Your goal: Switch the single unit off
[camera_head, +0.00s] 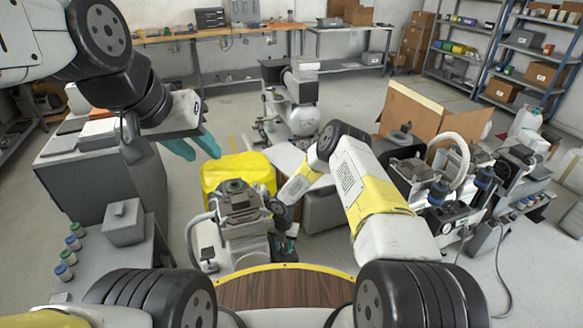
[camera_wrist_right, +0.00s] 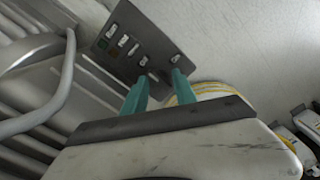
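The single unit (camera_head: 238,222) is a grey compressor standing in front of the yellow box, just left of my right arm. In the right wrist view its dark control panel (camera_wrist_right: 128,42) shows a row of small switches and sockets, one red and one green. My right gripper (camera_wrist_right: 160,75) has its teal fingers apart, with the tips at the panel's lower right part near a pale switch (camera_wrist_right: 175,59); contact cannot be told. In the head view the right gripper (camera_head: 285,244) is at the unit's right side. My left gripper (camera_head: 195,146) is open and empty, above the floor left of the yellow box.
A yellow box (camera_head: 232,170) stands behind the unit. Other compressor machinery (camera_head: 450,205) stands at the right beside a large cardboard box (camera_head: 430,112). A grey cabinet (camera_head: 105,185) and a side table with small jars (camera_head: 66,257) are at the left. Shelves line the back.

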